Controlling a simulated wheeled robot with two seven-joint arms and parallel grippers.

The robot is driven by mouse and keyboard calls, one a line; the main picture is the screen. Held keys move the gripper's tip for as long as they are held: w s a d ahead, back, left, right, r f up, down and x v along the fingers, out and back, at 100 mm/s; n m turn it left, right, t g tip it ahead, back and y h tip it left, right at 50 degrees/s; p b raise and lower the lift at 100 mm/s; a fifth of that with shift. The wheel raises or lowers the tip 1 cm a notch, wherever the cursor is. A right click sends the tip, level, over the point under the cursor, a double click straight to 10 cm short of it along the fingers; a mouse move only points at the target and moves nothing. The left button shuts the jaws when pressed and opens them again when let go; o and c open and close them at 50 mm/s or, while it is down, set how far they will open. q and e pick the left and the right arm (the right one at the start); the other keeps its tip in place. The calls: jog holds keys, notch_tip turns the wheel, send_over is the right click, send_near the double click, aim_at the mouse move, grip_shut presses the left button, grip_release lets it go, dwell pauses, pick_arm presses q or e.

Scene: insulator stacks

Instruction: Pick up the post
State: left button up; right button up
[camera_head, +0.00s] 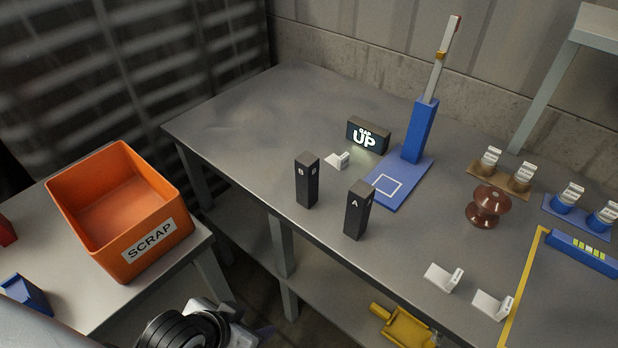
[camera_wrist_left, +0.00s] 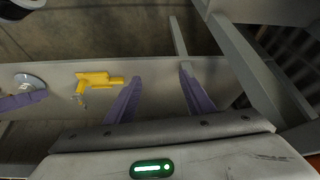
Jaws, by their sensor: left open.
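Two dark upright posts stand on the grey workbench (camera_head: 235,125). The post marked B (camera_head: 307,182) is on the left, and the post marked A (camera_head: 357,212) is nearer and to its right. My left gripper (camera_head: 258,335) is low at the bottom edge of the head view, partly cut off, in front of the bench and apart from both posts. In the left wrist view its two purple fingers (camera_wrist_left: 160,85) are spread with nothing between them. Neither post shows in the wrist view. My right gripper is not seen.
A brown insulator (camera_head: 488,206) and white-tagged pieces lie right. An orange SCRAP bin (camera_head: 120,210) sits on the left table. A yellow tool (camera_wrist_left: 97,83) lies on the lower shelf.

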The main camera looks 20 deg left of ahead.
pick_arm(q)
notch_tip(320, 180, up, 5)
jog(key=w+a, duration=0.1)
jog(key=a, duration=0.1)
jog(key=m+t+h, duration=0.2)
jog(key=t+h, duration=0.2)
jog(key=t, duration=0.4)
send_near(303, 174)
jog(key=x, duration=0.2)
jog(key=f+x, duration=0.1)
jog(key=x, duration=0.2)
jog(key=shift+s+f, duration=0.1)
jog(key=shift+f, duration=0.05)
jog(key=w, duration=0.2)
jog(key=w+d, duration=0.1)
jog(key=w, duration=0.1)
jog(key=shift+w+d+f, duration=0.1)
jog(key=shift+d, duration=0.15)
jog(key=shift+a+x, duration=0.1)
jog(key=shift+x, duration=1.45)
jog(key=shift+a+x, duration=0.15)
jog(key=shift+x, duration=1.4)
jog(key=shift+w, duration=0.1)
grip_shut()
